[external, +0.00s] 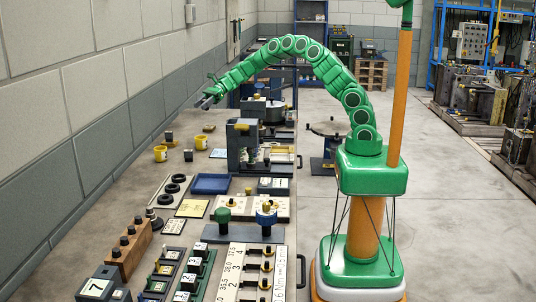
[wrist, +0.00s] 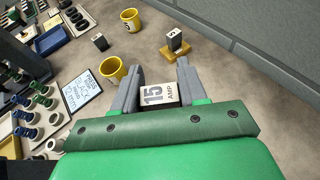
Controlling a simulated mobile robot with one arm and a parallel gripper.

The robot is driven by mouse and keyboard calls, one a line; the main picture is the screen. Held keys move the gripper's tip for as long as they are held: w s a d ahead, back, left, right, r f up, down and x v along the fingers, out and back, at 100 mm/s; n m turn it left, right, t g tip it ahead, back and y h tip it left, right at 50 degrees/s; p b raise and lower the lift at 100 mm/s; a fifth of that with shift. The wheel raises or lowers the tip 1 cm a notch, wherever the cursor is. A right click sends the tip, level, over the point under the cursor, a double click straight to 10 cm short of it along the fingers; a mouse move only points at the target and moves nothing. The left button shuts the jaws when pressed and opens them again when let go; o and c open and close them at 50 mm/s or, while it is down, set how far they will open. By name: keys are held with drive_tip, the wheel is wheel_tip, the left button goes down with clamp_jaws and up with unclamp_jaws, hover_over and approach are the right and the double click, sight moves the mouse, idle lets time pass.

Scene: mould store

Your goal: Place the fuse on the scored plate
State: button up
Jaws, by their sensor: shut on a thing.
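My gripper (wrist: 160,75) is shut on a pale block marked "15 AMP", the fuse (wrist: 158,95), which sits between its two grey fingers. In the external view my gripper (external: 206,101) is at the far end of the bench, above its surface; the fuse is too small to make out there. I cannot tell for sure which piece is the scored plate. A yellowish plate with dark marks (external: 192,208) lies flat on the bench, well nearer the camera than my gripper.
Two yellow cups (wrist: 130,19) (wrist: 112,69) stand near my gripper. A small dark block (wrist: 100,42) stands by them, and another block (wrist: 175,38) sits on a yellow-brown base (wrist: 180,52). A white card (wrist: 82,98) lies left. A wall (external: 100,90) runs along the bench.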

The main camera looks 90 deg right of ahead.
drive_tip(key=m+t+h, duration=0.1)
drive_tip(key=m+t, duration=0.1)
hover_over(207, 127)
drive_tip(key=a, duration=0.1)
drive_tip(key=shift+w+f, duration=0.1)
drive_tip(key=shift+f, duration=5.2)
drive_tip(key=o, duration=1)
drive_tip(key=shift+d+f, duration=0.1)
drive_tip(key=shift+o, duration=0.2)
drive_tip(key=shift+s+d+r, duration=0.2)
drive_tip(key=shift+r, duration=0.05)
drive_tip(key=v, duration=1.1)
drive_tip(key=shift+s+r, duration=0.2)
drive_tip(key=shift+r, duration=0.05)
